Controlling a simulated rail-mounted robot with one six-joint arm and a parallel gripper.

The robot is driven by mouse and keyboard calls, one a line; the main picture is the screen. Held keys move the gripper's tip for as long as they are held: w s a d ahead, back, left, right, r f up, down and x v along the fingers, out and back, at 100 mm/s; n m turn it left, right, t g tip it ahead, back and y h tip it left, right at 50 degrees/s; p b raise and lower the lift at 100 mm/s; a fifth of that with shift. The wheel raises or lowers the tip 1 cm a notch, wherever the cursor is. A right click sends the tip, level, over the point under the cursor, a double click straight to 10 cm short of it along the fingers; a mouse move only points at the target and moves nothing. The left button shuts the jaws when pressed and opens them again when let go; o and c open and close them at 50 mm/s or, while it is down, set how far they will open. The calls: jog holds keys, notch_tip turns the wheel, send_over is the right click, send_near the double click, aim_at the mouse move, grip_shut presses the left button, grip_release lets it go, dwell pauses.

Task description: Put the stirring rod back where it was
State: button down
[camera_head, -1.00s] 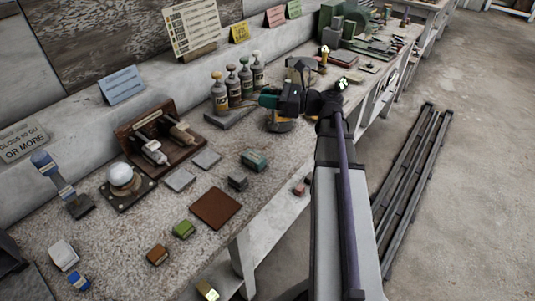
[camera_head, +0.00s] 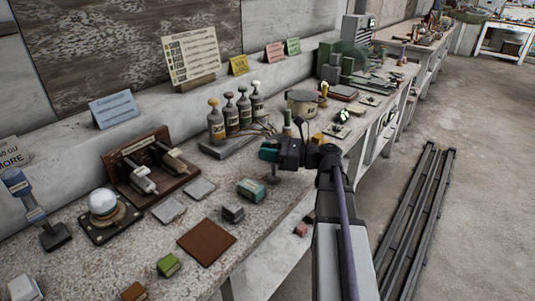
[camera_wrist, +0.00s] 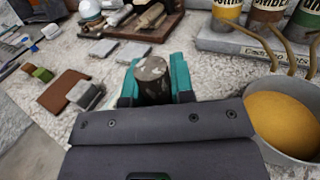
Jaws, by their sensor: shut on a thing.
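My gripper (camera_head: 270,152) is over the bench, left of and in front of the pot. In the wrist view its teal fingers (camera_wrist: 154,88) are closed around a dark cylinder with a scuffed, greyish round end, seen nearly end-on; I take it for the stirring rod (camera_wrist: 152,70). The fingers hide its sides, and its full length does not show. In the head view a short grey piece shows under the fingers. The pot (camera_head: 301,104) is round and metal; in the wrist view the pot (camera_wrist: 249,140) holds orange-yellow stuff and stands right of my gripper.
Several labelled bottles (camera_head: 230,117) stand on a grey base behind my gripper. A wooden rack (camera_head: 139,186) with handled tools is at left. A teal box (camera_head: 252,189), a grey block (camera_head: 232,212) and a brown square (camera_head: 207,240) lie in front.

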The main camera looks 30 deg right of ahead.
jog(key=c, duration=1)
grip_release()
jog(key=shift+f, duration=0.1)
jog(key=v, duration=1.2)
